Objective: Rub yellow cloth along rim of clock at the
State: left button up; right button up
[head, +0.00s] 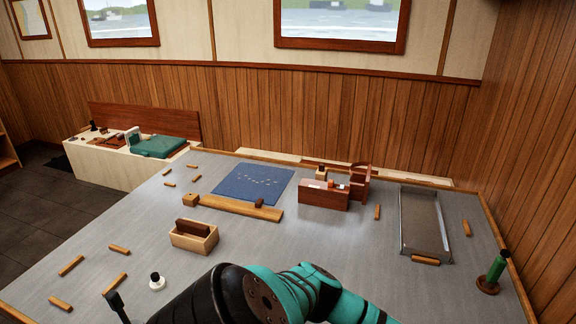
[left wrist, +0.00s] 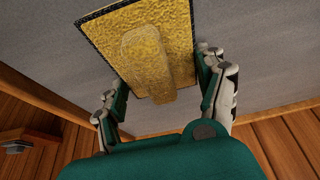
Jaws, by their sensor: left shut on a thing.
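In the left wrist view, my left gripper (left wrist: 163,78) is shut on a yellow cloth-like piece (left wrist: 185,35). It is a flat, speckled yellow rectangle with a dark edge and a raised yellow bar, with the fingers on either side of the bar. A grey surface shows behind it. In the head view a teal and black arm link of mine crosses the bottom middle, and no gripper or yellow cloth shows there. I cannot make out a clock in either view. My right gripper is not in view.
The grey table holds a blue mat (head: 252,181), a wooden box (head: 205,241) with a brown block, a reddish-brown wooden stand (head: 324,196), a grey tray (head: 402,222), a green-handled thing (head: 496,268) at the right edge, and several small wooden sticks. The middle of the table is largely clear.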

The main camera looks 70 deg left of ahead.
pick_arm(q)
jog(key=shift+r+p, duration=2.8)
jog(key=shift+r, duration=0.25)
jog(key=shift+s+a, duration=0.1)
